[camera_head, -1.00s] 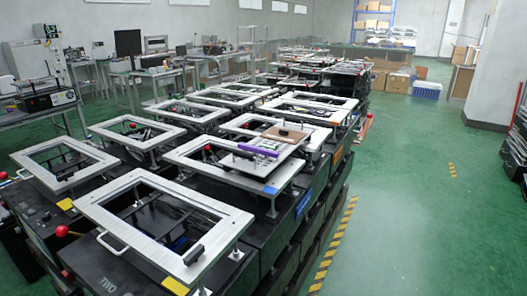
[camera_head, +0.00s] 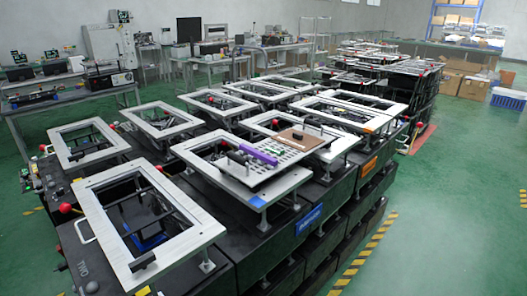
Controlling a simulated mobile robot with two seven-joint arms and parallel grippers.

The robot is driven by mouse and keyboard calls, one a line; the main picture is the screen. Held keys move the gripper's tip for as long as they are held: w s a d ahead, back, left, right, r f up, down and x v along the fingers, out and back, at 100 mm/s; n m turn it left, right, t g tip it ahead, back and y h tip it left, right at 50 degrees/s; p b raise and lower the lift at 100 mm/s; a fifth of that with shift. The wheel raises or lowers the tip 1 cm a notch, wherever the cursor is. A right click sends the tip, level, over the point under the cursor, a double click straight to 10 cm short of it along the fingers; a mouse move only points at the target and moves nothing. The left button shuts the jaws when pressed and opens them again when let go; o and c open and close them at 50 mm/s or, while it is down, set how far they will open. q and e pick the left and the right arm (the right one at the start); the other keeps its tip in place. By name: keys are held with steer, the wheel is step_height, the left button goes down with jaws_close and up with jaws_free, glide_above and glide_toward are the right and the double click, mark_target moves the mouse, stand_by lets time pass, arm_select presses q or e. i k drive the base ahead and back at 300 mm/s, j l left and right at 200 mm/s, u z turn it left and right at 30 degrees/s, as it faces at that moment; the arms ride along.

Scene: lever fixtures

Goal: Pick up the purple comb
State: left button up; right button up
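The purple comb (camera_head: 258,154) is a long purple bar. It lies on a light perforated plate (camera_head: 262,175) on top of one of the white-framed fixtures near the middle of the view. A brown board (camera_head: 299,138) lies just behind it to the right. A small dark part sits near its left end. Neither of my grippers shows in the head view.
Several black lever fixtures with white frames (camera_head: 98,188) stand packed together in rows, some with red knobs (camera_head: 66,208). A workbench with equipment (camera_head: 75,95) is at the back left. Open green floor (camera_head: 450,215) lies on the right, beyond a yellow-black floor stripe (camera_head: 362,255).

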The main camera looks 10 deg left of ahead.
mark_target(253, 154)
steer(key=i+l+u, duration=0.25)
steer(key=i+l, duration=0.15)
steer(key=l, duration=0.2)
steer(key=i+l+u, duration=0.1)
steer(key=l, duration=0.25)
steer(key=i+l+u, duration=0.1)
steer(key=i+l, duration=0.2)
steer(key=i+l+u, duration=0.15)
steer(key=l, duration=0.3)
steer(key=i+l+u, duration=0.1)
steer(key=l, duration=0.25)
